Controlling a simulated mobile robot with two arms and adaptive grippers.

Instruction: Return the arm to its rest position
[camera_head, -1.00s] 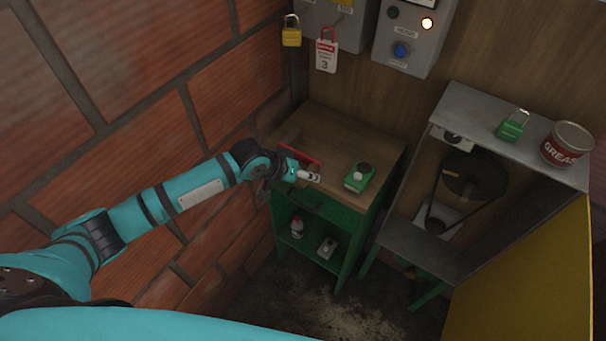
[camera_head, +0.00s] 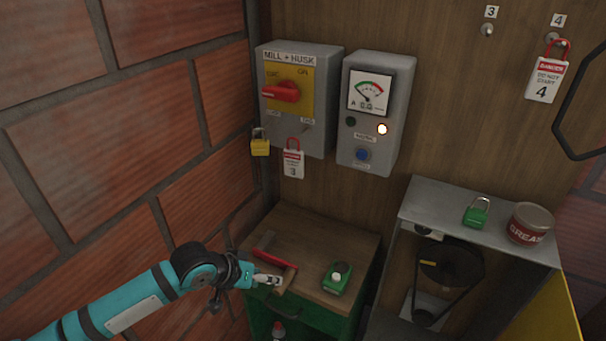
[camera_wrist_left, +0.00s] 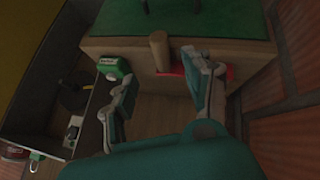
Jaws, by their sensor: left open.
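My left arm (camera_head: 150,298) comes in from the lower left in the head view. Its gripper (camera_head: 268,280) is over the near left part of the wooden top of a green cabinet (camera_head: 315,240). A wooden handle (camera_wrist_left: 159,50) and a red object (camera_wrist_left: 178,69) lie beyond the fingertips. The red object also shows behind the gripper in the head view (camera_head: 265,242). My right gripper is not in view.
A green-and-white device (camera_head: 337,278) sits right of the gripper. A brick wall (camera_head: 100,150) is close on the left. Grey switch boxes (camera_head: 300,60) hang behind, with a yellow padlock (camera_head: 260,142) and tag (camera_head: 293,160). A grey housing (camera_head: 470,225) bears a green padlock (camera_head: 476,212) and grease tin (camera_head: 530,224).

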